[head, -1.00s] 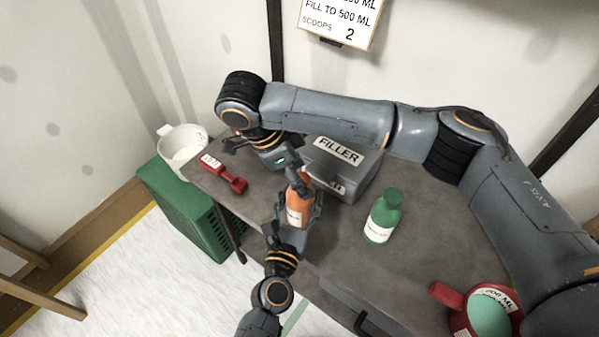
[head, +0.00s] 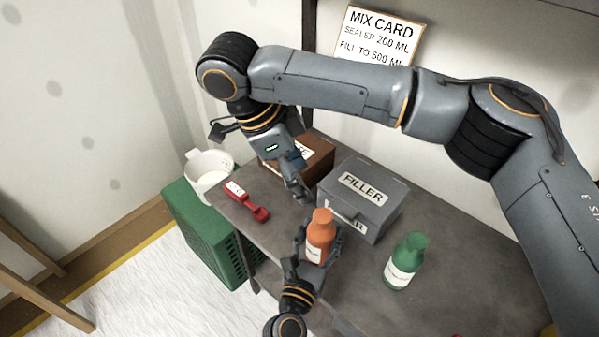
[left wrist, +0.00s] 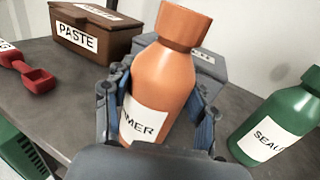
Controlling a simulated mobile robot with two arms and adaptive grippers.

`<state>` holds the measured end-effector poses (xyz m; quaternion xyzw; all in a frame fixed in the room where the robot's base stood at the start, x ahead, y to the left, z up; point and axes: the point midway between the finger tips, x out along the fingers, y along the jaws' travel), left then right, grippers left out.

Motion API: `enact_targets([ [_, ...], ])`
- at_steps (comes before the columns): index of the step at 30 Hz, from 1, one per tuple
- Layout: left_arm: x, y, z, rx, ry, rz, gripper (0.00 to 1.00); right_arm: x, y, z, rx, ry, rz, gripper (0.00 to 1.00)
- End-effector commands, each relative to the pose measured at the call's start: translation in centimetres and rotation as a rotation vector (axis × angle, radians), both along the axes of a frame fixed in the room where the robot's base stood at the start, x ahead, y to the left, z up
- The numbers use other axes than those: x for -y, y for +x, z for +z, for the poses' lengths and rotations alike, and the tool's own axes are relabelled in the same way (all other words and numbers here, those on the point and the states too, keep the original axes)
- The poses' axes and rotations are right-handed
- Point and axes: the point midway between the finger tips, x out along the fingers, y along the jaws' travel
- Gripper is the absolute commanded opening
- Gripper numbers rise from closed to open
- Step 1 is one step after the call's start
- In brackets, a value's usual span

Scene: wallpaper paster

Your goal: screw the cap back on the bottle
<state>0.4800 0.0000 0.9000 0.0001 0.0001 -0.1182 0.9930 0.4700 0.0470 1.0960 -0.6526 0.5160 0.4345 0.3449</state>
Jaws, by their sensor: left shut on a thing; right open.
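The orange bottle (head: 319,246) stands upright on the table near its front edge, with a white label partly hidden by a finger. Its orange cap (head: 322,215) sits on the neck; I cannot tell how tight it is. In the left wrist view the bottle (left wrist: 165,82) is close, its cap (left wrist: 182,25) cut by the top edge. My left gripper (head: 315,262) is shut around the bottle's body; its fingers flank the bottle in the left wrist view. My right gripper (head: 299,188) is open and empty, above and left of the cap, apart from it.
A grey FILLER box (head: 375,212) stands just behind the bottle. A brown PASTE box (left wrist: 92,35) is at the back. A red scoop (head: 247,201) lies at the left. A green bottle (head: 405,262) stands right. A white bucket (head: 207,177) sits on a green crate (head: 205,235).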

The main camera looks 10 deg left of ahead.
Motion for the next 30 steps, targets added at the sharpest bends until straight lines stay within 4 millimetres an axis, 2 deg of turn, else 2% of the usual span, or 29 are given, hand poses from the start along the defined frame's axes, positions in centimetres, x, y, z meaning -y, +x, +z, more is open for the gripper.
enact_targets([
  [5, 0.0, 0.0, 0.0, 0.000, 0.000, 0.000, 0.00, 0.0, 0.0, 0.0, 0.000, 0.000, 0.000, 0.65],
  [6, 0.0, 0.0, 0.0, 0.000, 0.000, 0.000, 0.62, 0.0, 0.0, 0.0, 0.000, 0.000, 0.000, 0.65],
  [9, 0.0, 0.0, 0.0, 0.000, 0.000, 0.000, 0.83, 0.0, 0.0, 0.0, 0.000, 0.000, 0.000, 0.65],
  [19, 0.0, 0.0, 0.0, 0.000, 0.000, 0.000, 0.83, 0.0, 0.0, 0.0, 0.000, 0.000, 0.000, 0.65],
  [22, -0.2, -0.6, 0.0, 0.000, 0.001, 0.000, 0.83, 0.0, 0.0, 0.0, 0.000, 0.000, 0.000, 0.65],
  [26, -0.6, -2.5, -0.1, -0.003, 0.002, -0.002, 0.83, 0.0, 0.0, 0.0, 0.000, 0.000, 0.000, 0.65],
  [30, -1.3, -5.6, -0.2, -0.003, 0.004, -0.004, 0.83, 0.0, 0.0, 0.0, 0.000, 0.000, 0.000, 0.65],
])
